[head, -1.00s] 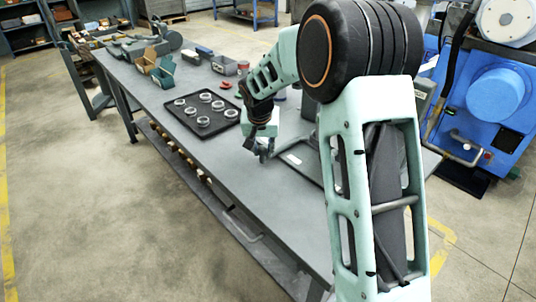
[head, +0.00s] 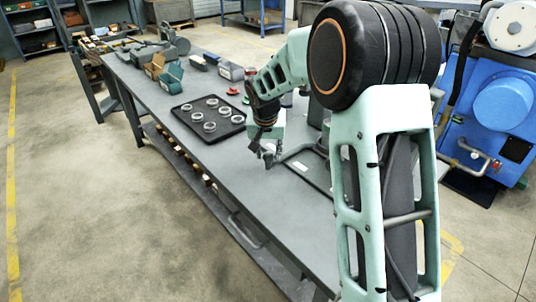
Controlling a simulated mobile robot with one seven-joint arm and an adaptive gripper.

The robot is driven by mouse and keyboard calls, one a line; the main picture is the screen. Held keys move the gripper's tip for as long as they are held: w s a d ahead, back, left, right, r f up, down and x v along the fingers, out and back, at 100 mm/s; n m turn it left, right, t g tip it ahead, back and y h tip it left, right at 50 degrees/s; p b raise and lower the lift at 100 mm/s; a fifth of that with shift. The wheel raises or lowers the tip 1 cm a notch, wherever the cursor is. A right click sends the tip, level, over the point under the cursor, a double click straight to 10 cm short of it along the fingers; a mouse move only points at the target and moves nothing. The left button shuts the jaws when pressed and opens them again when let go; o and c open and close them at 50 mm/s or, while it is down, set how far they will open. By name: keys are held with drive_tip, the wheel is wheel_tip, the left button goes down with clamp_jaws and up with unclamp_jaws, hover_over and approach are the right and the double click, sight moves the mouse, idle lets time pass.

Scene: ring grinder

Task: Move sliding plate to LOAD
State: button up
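My gripper (head: 270,158) hangs over the grey workbench (head: 235,188), at the left edge of a dark, flat machine base (head: 312,164). The gripper is small here, and I cannot tell whether its fingers are open or shut or touch anything. The base lies on the bench with a pale label on it, and my arm covers its right part. A grey upright part (head: 314,110) stands behind it, partly hidden by my arm. I cannot make out the sliding plate or a LOAD mark clearly.
A black tray (head: 181,119) with several metal rings lies left of my gripper. Small bins (head: 169,78) and red items (head: 233,91) are farther back. A blue machine (head: 495,110) stands at the right. The near bench top is clear.

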drive_tip(key=v, duration=1)
drive_tip(key=shift+r, duration=0.15)
drive_tip(key=shift+s+a, duration=0.1)
drive_tip(key=shift+s, duration=0.05)
